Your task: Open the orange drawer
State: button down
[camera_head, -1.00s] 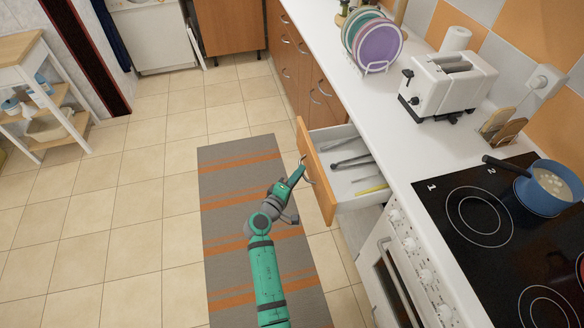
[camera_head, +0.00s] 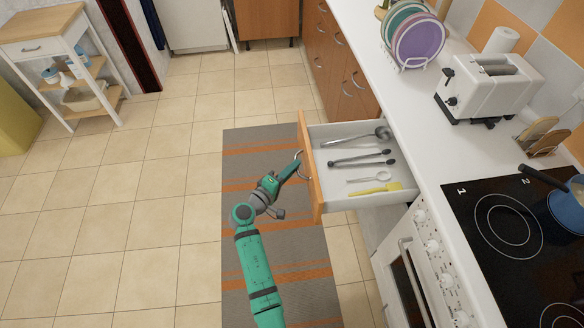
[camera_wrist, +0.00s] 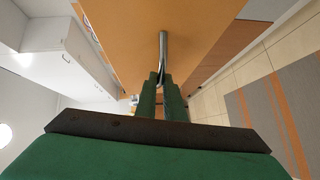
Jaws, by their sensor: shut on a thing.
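The orange drawer (camera_head: 310,170) is pulled well out of the counter, with its orange front facing left in the head view. Inside it lie a ladle (camera_head: 360,138), dark tongs (camera_head: 362,159), a pale spoon (camera_head: 370,177) and a yellow utensil (camera_head: 377,188). My gripper (camera_head: 298,160) is at the metal handle on the drawer front. In the wrist view my green fingers (camera_wrist: 162,97) are shut on the handle (camera_wrist: 163,48), which stands out from the orange front (camera_wrist: 130,35).
An oven and stove (camera_head: 515,235) stand to the right of the drawer. The counter (camera_head: 410,110) carries a toaster (camera_head: 487,85) and a plate rack with plates (camera_head: 418,42). A striped rug (camera_head: 250,152) lies under my arm. The tiled floor (camera_head: 150,210) to the left is clear.

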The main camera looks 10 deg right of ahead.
jog(key=shift+w+a+r, duration=0.15)
jog(key=c, duration=1.9)
grip_release()
jog(key=shift+o, duration=0.2)
jog(key=v, duration=1.1)
jog(key=shift+d, duration=0.2)
